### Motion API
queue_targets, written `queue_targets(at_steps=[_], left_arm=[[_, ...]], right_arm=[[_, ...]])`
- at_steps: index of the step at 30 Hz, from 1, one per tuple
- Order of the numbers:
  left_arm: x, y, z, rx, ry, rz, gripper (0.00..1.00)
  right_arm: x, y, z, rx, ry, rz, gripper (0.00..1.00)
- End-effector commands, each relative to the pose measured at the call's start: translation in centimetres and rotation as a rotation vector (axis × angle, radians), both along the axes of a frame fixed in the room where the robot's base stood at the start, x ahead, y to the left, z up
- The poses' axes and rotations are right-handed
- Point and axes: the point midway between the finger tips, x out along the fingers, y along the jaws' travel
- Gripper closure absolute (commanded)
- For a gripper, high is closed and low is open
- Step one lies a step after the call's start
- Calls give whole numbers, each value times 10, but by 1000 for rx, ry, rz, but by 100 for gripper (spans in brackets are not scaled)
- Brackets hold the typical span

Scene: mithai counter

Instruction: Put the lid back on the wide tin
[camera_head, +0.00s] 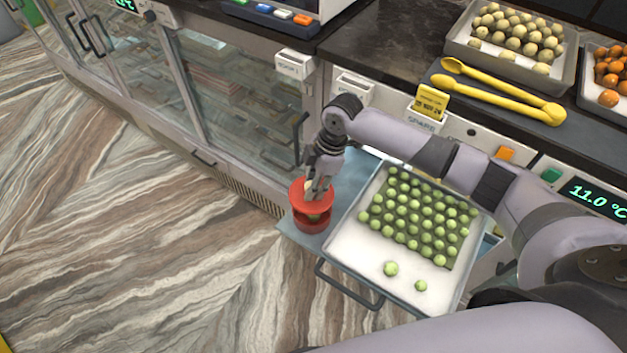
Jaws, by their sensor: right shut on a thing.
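My right gripper (318,188) reaches down from the arm coming in from the right. It is shut on the red lid (299,200), apparently at the pale piece on its top. The lid is over the red wide tin (311,227), with a gap showing between lid and rim. The tin stands on a grey-blue surface (352,178), left of the tray. The fingertips partly hide the lid's top. My left gripper is not in view.
A metal tray (370,262) with rows of green balls and two loose ones stands right of the tin. Yellow tongs (500,97) lie on the dark counter behind. More trays of sweets (557,75) stand at the back right. Glass cabinets (235,90) line the left; the floor there is clear.

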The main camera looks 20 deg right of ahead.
Motion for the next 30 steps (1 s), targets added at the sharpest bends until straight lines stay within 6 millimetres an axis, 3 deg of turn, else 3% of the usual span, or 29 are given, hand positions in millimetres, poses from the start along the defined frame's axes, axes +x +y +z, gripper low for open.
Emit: queue_targets(at_steps=[13,21,30], left_arm=[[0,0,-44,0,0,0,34],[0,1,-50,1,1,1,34],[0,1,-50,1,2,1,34]], right_arm=[[0,0,-41,-1,-2,-1,100],[0,0,-58,-1,1,-3,100],[0,0,-59,-1,0,-2,100]])
